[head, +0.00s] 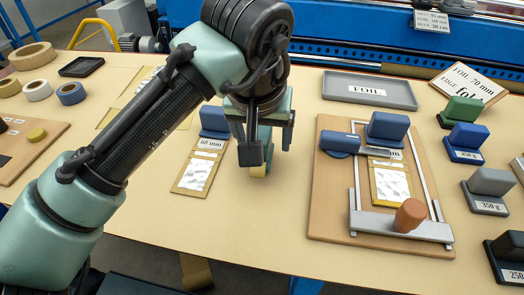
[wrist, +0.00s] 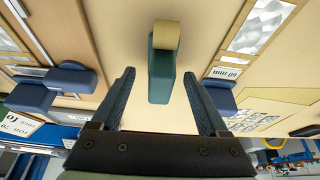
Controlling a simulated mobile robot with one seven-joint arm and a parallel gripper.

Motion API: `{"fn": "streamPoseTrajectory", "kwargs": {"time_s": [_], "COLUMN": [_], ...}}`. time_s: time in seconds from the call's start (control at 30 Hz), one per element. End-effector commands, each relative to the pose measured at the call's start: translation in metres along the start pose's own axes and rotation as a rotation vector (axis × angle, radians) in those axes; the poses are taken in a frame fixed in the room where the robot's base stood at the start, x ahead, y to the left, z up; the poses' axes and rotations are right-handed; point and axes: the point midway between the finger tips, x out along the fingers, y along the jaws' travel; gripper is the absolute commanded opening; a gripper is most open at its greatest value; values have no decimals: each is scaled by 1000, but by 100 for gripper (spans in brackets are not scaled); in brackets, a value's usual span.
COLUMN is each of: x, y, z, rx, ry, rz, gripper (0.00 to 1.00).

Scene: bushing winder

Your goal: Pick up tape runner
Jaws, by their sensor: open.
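The tape runner, a teal block (wrist: 161,78) with a yellowish tape roll (wrist: 166,37) at one end, stands in the middle of the wrist view. In the head view only its lower part with the tape roll (head: 259,168) shows under my gripper (head: 268,145); the fingers hide much of the rest. My gripper is open, also seen in the wrist view (wrist: 159,76). One finger is on each side of the teal block, with gaps visible on both sides. The tape roll end points away from the gripper's palm.
A blue block on a 60 mm foil card (head: 191,172) stands close left of my gripper. At right is a wooden board (head: 325,200) with a metal frame, blue blocks and a brown knob (head: 410,215). A grey foil tray (head: 370,90) lies behind. The tabletop in front is clear.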

Motion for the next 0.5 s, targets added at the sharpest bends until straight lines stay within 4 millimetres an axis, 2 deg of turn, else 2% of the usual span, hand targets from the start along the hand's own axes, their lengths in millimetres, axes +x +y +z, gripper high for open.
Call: {"fn": "streamPoseTrajectory", "kwargs": {"time_s": [0.13,0.4,0.5], "x": [17,20,20], "y": [0,0,0], "z": [0,0,0], "rx": [-1,0,0], "ry": [0,1,1], "rz": [-1,0,0], "gripper": [78,78,60]}}
